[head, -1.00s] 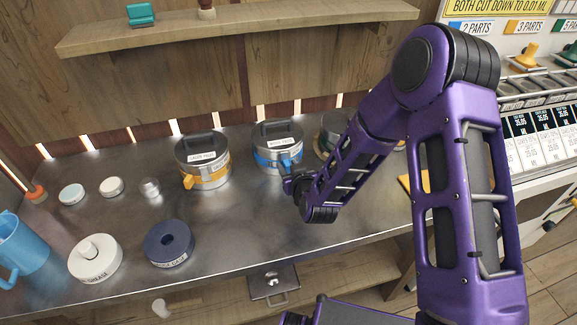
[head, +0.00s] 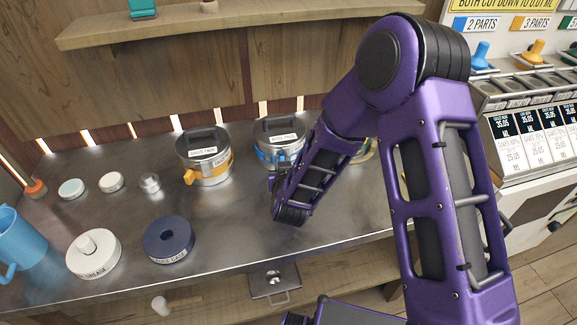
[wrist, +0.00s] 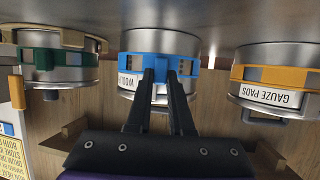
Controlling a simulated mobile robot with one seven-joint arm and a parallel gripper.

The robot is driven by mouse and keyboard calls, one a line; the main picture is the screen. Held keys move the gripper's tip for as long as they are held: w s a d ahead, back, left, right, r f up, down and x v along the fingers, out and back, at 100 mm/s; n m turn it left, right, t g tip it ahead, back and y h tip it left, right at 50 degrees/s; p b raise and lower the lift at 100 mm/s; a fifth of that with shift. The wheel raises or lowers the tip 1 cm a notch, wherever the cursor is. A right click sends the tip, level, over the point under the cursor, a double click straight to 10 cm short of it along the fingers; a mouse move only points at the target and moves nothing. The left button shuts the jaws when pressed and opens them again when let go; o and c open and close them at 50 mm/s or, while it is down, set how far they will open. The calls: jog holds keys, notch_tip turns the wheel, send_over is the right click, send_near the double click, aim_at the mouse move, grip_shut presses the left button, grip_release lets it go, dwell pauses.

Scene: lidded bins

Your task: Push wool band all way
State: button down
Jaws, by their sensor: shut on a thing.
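The wool bin is the middle round metal bin, with a blue band (head: 266,157) around its side and a grey lid (head: 279,131) on top. In the wrist view, which is upside down, the blue band (wrist: 140,66) runs around the bin beside a partly covered "WOOL" label (wrist: 126,82). My gripper (wrist: 160,74) has its dark fingers at the front of the blue band, shut on part of it with a small gap between them. The fingers cover what they grip. In the head view my arm hides the band's right side.
A bin with an orange band (head: 212,172), labelled gauze pads, stands to the left. A green-banded bin (wrist: 60,58) stands on the other side, mostly behind my arm in the head view. The counter (head: 235,222) is clear in front.

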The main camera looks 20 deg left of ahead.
jog(key=shift+s+a+m+t+h+b, duration=0.2)
jog(key=shift+a+m+t+h+b, duration=0.15)
jog(key=shift+a, duration=0.35)
jog(key=shift+s+a+b, duration=0.15)
jog(key=shift+a+b, duration=0.35)
jog(key=shift+a, duration=0.55)
jog(key=c, duration=0.8)
grip_release()
jog(key=shift+s, duration=0.1)
jog(key=p+v, duration=0.1)
jog(key=v, duration=1.6)
jog(key=shift+r, duration=0.35)
